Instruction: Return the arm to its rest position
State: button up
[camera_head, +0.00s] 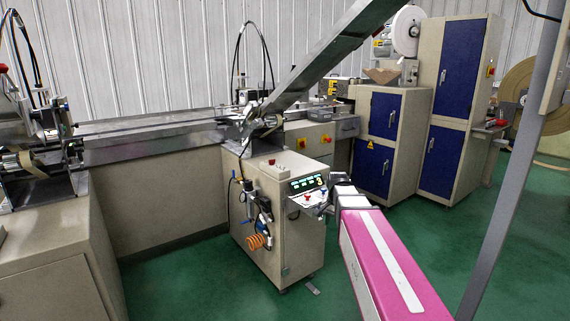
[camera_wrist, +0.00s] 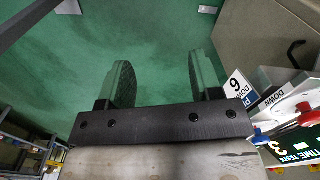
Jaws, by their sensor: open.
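My gripper (camera_head: 318,204) is at the end of my pink and white arm, close to the front of the beige control cabinet in the head view. In the wrist view my gripper (camera_wrist: 163,85) shows two dark fingers spread apart, with only green floor between them. It is open and empty. The cabinet's control panel (camera_head: 305,184) has a lit display and a few switches. In the wrist view, the panel with a red knob (camera_wrist: 306,112), a blue knob and signs lies just right of the fingers. I cannot tell whether the gripper touches the panel.
A long conveyor machine (camera_head: 150,135) runs along the back left. A slanted metal chute (camera_head: 325,62) rises above the cabinet (camera_head: 275,235). Cabinets with blue doors (camera_head: 383,115) stand at the back right. A grey post (camera_head: 510,170) stands at right. Green floor (camera_head: 175,285) is clear at front left.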

jog(key=s+f+n, duration=0.7)
jog(key=s+f, duration=0.7)
jog(key=f, duration=0.1)
jog(key=shift+s+n, duration=0.35)
jog(key=shift+n, duration=0.05)
